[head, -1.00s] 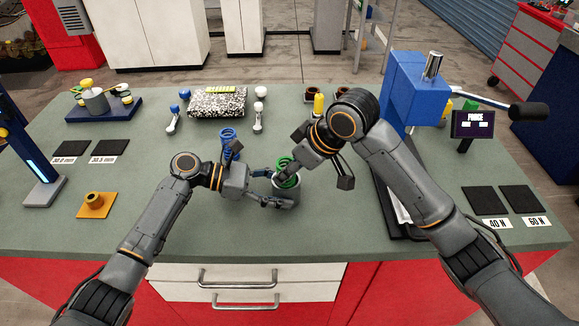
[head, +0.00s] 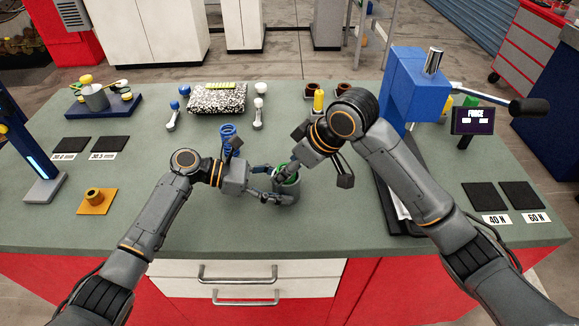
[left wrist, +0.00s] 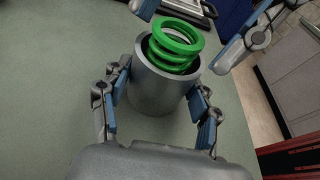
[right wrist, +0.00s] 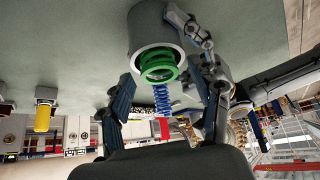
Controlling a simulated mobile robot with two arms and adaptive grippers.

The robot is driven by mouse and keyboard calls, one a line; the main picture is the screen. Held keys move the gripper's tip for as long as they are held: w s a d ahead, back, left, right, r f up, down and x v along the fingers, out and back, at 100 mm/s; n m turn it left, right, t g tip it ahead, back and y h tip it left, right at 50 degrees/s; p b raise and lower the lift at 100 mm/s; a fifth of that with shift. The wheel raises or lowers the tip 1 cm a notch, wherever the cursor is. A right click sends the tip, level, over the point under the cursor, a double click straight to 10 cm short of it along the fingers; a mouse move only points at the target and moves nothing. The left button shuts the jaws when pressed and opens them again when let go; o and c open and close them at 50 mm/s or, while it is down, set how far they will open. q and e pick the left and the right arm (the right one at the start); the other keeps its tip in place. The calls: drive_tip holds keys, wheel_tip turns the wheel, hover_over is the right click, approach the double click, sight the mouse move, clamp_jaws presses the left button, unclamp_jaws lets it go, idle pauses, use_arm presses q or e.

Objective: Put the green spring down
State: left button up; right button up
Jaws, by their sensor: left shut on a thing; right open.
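The green spring (left wrist: 178,45) stands in a grey metal cup (left wrist: 160,90), with its upper coils above the rim and its lower part hidden inside. It also shows in the right wrist view (right wrist: 158,65) and the head view (head: 287,179). My left gripper (head: 268,185) is shut on the cup, one finger on each side of its wall, as the left wrist view (left wrist: 155,115) shows. My right gripper (head: 288,168) is open over the cup. In the right wrist view its fingers (right wrist: 165,88) are spread on both sides of the spring, apart from it.
A blue spring (head: 228,135) stands just behind my left gripper. A yellow cylinder (head: 319,100) and a blue press (head: 412,85) are beyond my right arm. An orange part (head: 94,197) lies at left. The bench front (head: 240,237) is clear.

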drive_tip(key=v, duration=1.2)
drive_tip(key=shift+r, duration=0.4)
use_arm(q)
drive_tip(key=o, duration=0.9)
drive_tip(key=shift+a, duration=0.15)
